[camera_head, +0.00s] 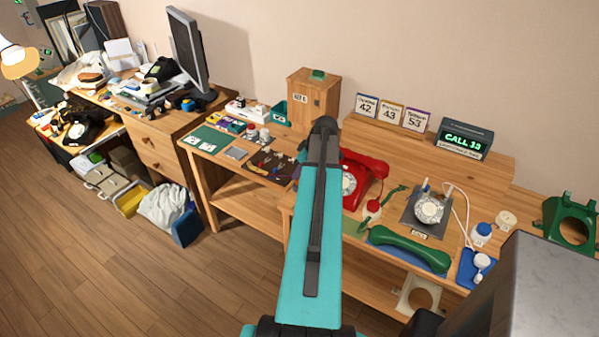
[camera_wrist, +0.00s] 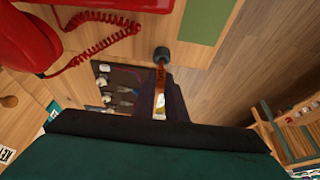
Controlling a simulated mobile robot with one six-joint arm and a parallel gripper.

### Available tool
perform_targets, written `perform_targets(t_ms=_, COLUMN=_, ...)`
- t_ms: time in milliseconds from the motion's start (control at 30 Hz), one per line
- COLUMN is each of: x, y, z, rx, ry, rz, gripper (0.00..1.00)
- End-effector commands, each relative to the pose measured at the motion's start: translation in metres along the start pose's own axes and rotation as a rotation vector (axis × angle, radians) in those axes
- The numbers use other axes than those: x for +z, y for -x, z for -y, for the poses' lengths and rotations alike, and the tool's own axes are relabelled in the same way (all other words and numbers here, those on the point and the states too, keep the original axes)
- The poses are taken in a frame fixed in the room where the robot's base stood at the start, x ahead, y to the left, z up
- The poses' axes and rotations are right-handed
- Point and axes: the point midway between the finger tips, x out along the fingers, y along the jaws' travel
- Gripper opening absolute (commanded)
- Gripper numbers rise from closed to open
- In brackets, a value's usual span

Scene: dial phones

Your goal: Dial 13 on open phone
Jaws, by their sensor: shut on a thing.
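The open phone (camera_head: 412,222) is a dark square base with a bare pale rotary dial (camera_head: 430,208), at the right of the bench in the head view. A green handset (camera_head: 408,248) lies in front of it. A display (camera_head: 464,139) behind reads "CALL 13". My gripper (camera_wrist: 166,100) is shut on a slim brown stick (camera_wrist: 160,75) with a dark rounded tip, seen in the wrist view. The stick is over or near the tool roll, left of the open phone; contact cannot be told. The open phone is outside the wrist view, and my arm hides the gripper in the head view.
A red phone (camera_head: 360,178) with a coiled cord stands between my arm and the open phone. A tool roll (camera_wrist: 125,85) holds several tools. A wooden box (camera_head: 312,98) and number cards (camera_head: 390,111) stand behind. White bottles (camera_head: 481,235) and a green housing (camera_head: 571,222) are at right.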

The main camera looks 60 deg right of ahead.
Motion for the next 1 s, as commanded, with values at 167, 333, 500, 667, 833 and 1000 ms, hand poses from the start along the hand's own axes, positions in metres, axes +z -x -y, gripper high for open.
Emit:
perform_targets(t_ms=167, x=0.001, y=-0.003, z=0.000, rx=0.000, ry=0.000, rz=0.000, gripper=0.00)
perform_targets(t_ms=333, x=0.002, y=-0.006, z=0.000, rx=0.000, ry=0.000, rz=0.000, gripper=0.00)
perform_targets(t_ms=500, x=0.004, y=-0.009, z=0.000, rx=0.000, ry=0.000, rz=0.000, gripper=0.00)
perform_targets(t_ms=667, x=0.004, y=-0.011, z=0.000, rx=0.000, ry=0.000, rz=0.000, gripper=0.00)
perform_targets(t_ms=833, x=0.006, y=-0.013, z=0.000, rx=0.000, ry=0.000, rz=0.000, gripper=0.00)
perform_targets(t_ms=1000, x=0.007, y=-0.016, z=0.000, rx=0.000, ry=0.000, rz=0.000, gripper=0.00)
